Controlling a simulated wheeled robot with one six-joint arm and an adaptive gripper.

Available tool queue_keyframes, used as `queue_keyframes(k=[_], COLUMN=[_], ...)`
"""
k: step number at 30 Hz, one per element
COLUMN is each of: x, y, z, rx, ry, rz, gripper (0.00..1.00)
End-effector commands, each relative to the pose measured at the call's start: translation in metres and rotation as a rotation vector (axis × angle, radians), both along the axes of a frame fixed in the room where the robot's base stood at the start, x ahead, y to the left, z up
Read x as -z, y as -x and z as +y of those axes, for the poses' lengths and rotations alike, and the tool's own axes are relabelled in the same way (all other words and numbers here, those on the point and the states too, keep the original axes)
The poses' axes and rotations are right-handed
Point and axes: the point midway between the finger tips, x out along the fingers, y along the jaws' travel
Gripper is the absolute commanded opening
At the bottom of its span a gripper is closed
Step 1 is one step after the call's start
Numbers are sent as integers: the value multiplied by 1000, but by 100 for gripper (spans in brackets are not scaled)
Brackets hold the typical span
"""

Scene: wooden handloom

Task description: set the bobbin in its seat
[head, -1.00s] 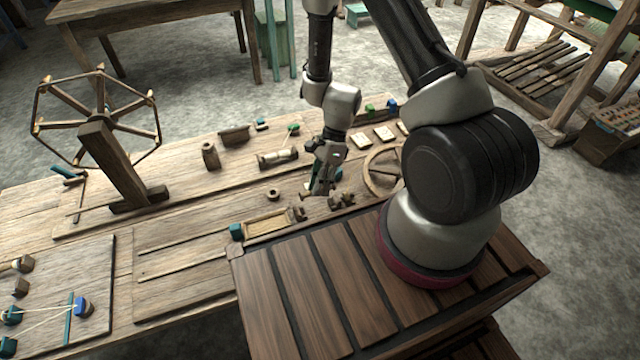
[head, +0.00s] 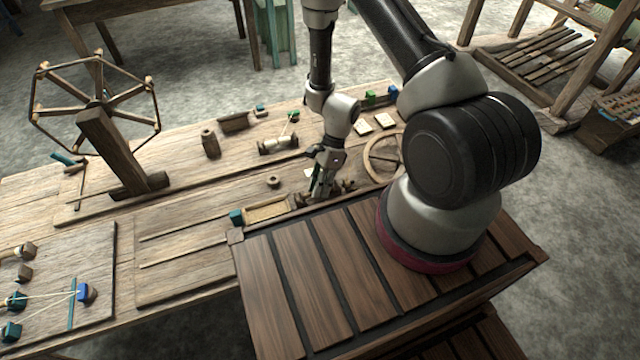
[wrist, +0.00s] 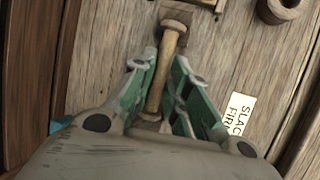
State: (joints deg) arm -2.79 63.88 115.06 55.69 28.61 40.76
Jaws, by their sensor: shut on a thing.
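The bobbin (wrist: 167,62) is a pale wooden spool with a wider end at the top of the wrist view. It lies lengthwise between the green fingers of my gripper (wrist: 160,78), which is shut on it. In the head view my gripper (head: 321,194) points down, low over the near edge of the bench. Small brown wooden blocks, apparently the seat, stand beside it, one on the left (head: 299,202) and one on the right (head: 347,186). The fingers hide the space between them, and contact between bobbin and blocks cannot be told.
A wooden ring (head: 272,181) and a spoked wheel (head: 372,154) are nearby. A printed card (wrist: 237,121) lies right of the fingers. A large winding wheel (head: 98,113) stands far left.

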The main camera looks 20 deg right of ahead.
Motion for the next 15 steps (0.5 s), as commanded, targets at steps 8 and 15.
queue_keyframes(k=[8, 15], x=[0, 0], y=[0, 0], z=[0, 0], rx=[0, 0], ry=[0, 0], rz=[0, 0], gripper=[36, 42])
